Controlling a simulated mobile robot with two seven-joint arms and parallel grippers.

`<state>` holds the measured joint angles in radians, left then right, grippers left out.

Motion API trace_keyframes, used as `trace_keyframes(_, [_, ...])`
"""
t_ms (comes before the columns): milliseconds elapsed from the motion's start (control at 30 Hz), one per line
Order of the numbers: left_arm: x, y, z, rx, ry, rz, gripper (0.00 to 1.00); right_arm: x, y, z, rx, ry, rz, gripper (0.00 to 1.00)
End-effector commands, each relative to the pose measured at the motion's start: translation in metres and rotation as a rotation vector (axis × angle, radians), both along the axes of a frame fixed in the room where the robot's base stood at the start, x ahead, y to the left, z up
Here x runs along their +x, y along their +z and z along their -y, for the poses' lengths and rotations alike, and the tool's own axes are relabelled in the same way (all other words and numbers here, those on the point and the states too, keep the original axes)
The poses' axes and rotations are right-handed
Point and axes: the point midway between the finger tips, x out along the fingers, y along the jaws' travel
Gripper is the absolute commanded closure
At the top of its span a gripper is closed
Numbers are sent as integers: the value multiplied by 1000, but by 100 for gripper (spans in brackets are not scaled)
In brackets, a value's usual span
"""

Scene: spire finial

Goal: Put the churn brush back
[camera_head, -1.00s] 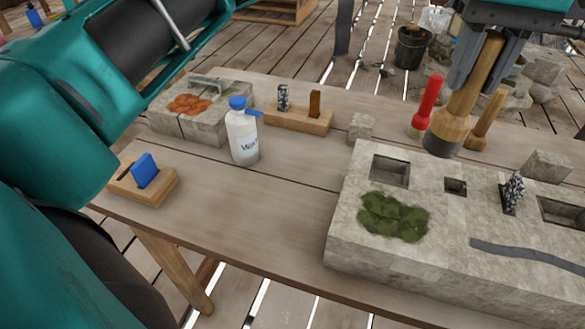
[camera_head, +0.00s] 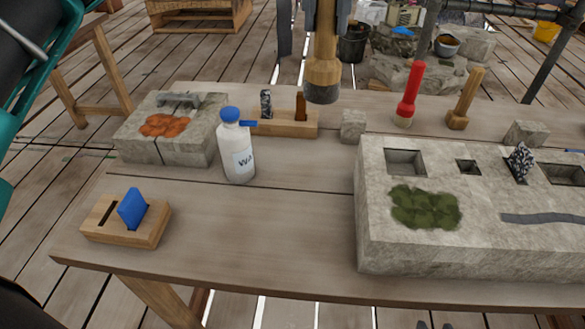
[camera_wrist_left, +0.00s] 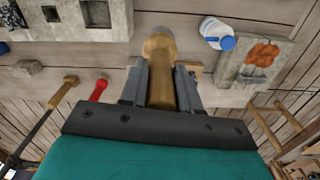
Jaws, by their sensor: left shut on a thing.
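The churn brush (camera_head: 323,72) has a thick wooden handle and a dark grey round end. My left gripper (camera_head: 327,14) is shut on its handle and holds it upright, dark end down, over the back of the table. The left wrist view shows the brush (camera_wrist_left: 161,50) between the two fingers of the gripper (camera_wrist_left: 162,88). In the head view the brush hangs behind the wooden block (camera_head: 285,123) and a small stone cube (camera_head: 353,124). Whether the brush touches anything below is hard to tell. My right gripper is in neither view.
A red-handled tool (camera_head: 410,90) and a wooden-handled tool (camera_head: 466,98) stand at the back right. A white water bottle (camera_head: 238,160) stands mid-table. A large stone block (camera_head: 385,240) fills the right. A slotted wooden holder (camera_head: 125,232) carries a blue piece. The front middle is bare.

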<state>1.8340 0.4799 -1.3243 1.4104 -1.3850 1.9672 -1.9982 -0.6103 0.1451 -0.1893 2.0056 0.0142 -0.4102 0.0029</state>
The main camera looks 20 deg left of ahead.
Motion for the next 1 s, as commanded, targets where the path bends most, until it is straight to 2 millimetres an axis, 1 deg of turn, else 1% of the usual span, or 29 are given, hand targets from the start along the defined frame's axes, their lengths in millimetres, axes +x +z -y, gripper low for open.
trace_keyframes(133, [0,0,-4,-2,-19,1,100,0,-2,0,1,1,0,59])
trace_keyframes(233, [0,-9,-6,-1,-23,-1,100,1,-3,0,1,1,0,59])
trace_keyframes(267, [0,-14,-6,-1,-23,-2,100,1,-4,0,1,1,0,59])
trace_keyframes(367, [-1,-38,-6,-2,-25,-4,100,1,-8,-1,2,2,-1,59])
trace_keyframes(400, [-1,-50,-6,-1,-24,-4,100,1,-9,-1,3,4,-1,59])
trace_keyframes(467, [-1,-66,-7,-1,-23,-4,100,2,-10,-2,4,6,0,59])
trace_keyframes(600, [-1,-102,-6,-1,-22,-4,100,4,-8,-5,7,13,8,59])
trace_keyframes(700, [-1,-123,-6,-2,-22,-3,100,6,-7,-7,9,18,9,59])
trace_keyframes(800, [0,-136,-6,-2,-22,-1,100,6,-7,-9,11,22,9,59])
trace_keyframes(933, [0,-144,-6,-2,-22,0,100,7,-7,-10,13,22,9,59])
trace_keyframes(1000, [0,-153,-6,-2,-21,-2,100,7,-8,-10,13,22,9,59])
